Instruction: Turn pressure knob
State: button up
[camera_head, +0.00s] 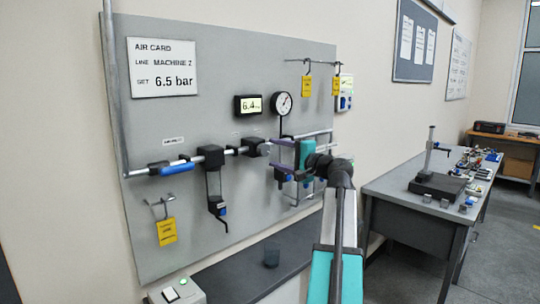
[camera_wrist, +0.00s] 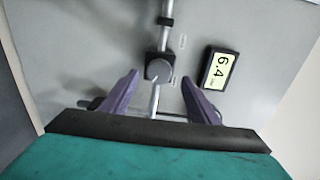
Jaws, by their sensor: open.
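The round dark grey pressure knob (camera_wrist: 158,71) sits on a black regulator block on the pipe, with a pale mark on its face. In the head view, the regulator (camera_head: 254,147) is just left of my gripper (camera_head: 273,153). In the wrist view, my gripper (camera_wrist: 160,80) is open, with one purple finger on each side of the knob's line and a clear gap to each. I cannot tell how far the fingertips stand off the knob. The digital display (camera_head: 248,105) reads 6.4; it also shows in the wrist view (camera_wrist: 219,70). The card (camera_head: 163,67) says SET 6.5 bar.
The grey panel (camera_head: 175,115) also carries a blue-handled valve (camera_head: 173,168), a filter bowl (camera_head: 214,185), a dial gauge (camera_head: 282,103) and yellow tags on hooks (camera_head: 167,231). A dark ledge (camera_head: 235,280) runs below. A workbench (camera_head: 415,205) with parts stands at right.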

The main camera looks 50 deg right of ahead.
jog(key=s+b, duration=0.1)
jog(key=s, duration=0.7)
jog(key=shift+s+a, duration=0.3)
